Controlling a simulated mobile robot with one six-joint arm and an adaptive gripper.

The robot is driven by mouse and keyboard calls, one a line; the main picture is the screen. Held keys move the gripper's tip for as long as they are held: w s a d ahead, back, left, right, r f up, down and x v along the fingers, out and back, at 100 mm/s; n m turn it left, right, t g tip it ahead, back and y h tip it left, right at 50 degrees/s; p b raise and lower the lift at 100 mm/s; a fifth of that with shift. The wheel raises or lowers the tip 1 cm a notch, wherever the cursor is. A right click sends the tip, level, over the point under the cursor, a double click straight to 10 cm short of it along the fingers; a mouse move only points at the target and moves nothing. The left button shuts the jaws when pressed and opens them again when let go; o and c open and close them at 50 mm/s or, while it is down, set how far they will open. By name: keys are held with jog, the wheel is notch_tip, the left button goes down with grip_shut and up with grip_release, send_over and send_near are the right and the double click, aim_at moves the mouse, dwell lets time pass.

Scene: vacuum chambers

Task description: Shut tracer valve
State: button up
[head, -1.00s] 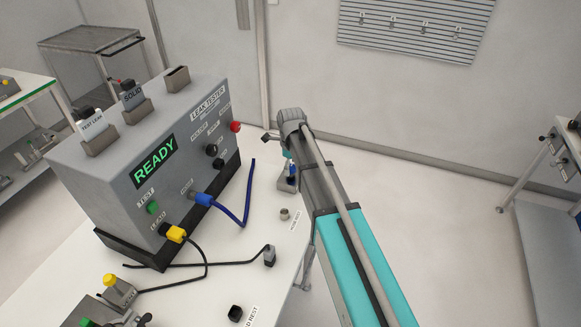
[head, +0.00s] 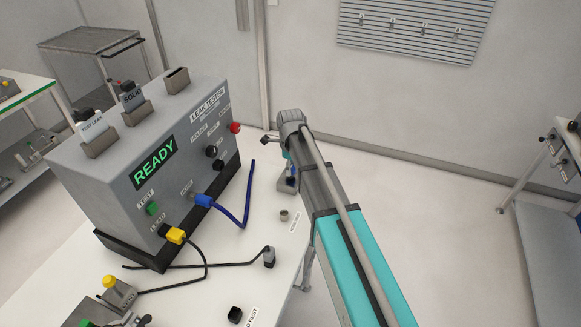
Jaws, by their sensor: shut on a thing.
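My gripper (head: 289,164) is at the far right edge of the white table, pointing down below the end of my arm. My arm partly hides it, and its fingertips are hard to make out. It is shut on what appears to be the tracer valve (head: 288,186), a small grey fitting with a blue part, standing at the table edge. Whether the valve's handle is turned open or shut is too small to tell.
The grey leak tester (head: 125,180), its display reading READY, stands on the table left of my gripper. A blue hose (head: 246,205) and black cables lie between. A small metal fitting (head: 284,215) stands nearer. Open floor (head: 420,220) lies to the right.

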jog(key=n, duration=0.8)
jog(key=shift+n, duration=0.3)
jog(key=n, duration=0.8)
jog(key=shift+n, duration=0.3)
jog(key=o, duration=1.1)
jog(key=shift+o, duration=0.2)
